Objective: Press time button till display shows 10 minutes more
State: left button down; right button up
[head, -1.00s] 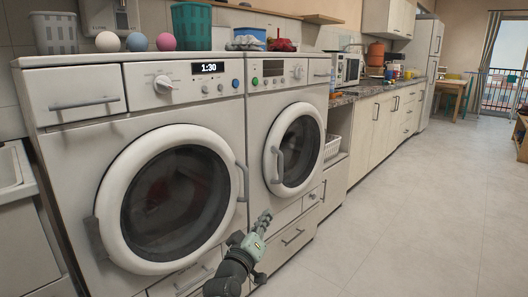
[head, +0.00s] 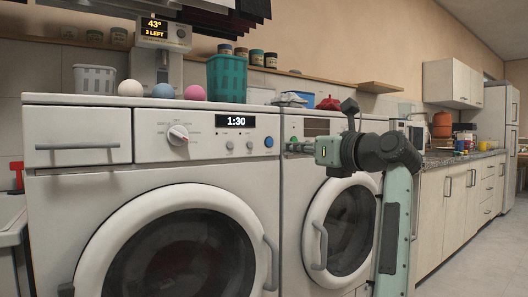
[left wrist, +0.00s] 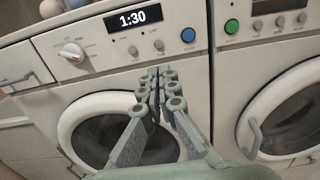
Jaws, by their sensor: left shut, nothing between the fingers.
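The left washer's display (head: 235,121) reads 1:30, and it reads the same in the left wrist view (left wrist: 133,18). Below it are two small grey buttons, a left one (head: 229,145) and a right one (head: 250,145); their labels are too small to read. A blue button (head: 268,142) sits to their right, and a dial (head: 178,135) to the left. My left gripper (head: 291,147) is shut and empty, at panel height just right of the blue button. In the left wrist view its fingertips (left wrist: 159,73) appear below the right grey button. My right gripper is not in view.
A second machine (head: 345,225) stands at the right, partly hidden by my arm. Balls, a white basket (head: 94,79) and a teal basket (head: 226,78) stand on top of the washer. A dispenser (head: 163,35) reads 43° and 3 LEFT. Floor is free at right.

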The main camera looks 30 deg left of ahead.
aim_at(251, 144)
pick_arm(q)
jog(key=shift+s, duration=0.15)
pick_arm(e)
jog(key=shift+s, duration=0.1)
pick_arm(q)
jog(key=shift+a, duration=0.1)
jog(key=x, duration=1.4)
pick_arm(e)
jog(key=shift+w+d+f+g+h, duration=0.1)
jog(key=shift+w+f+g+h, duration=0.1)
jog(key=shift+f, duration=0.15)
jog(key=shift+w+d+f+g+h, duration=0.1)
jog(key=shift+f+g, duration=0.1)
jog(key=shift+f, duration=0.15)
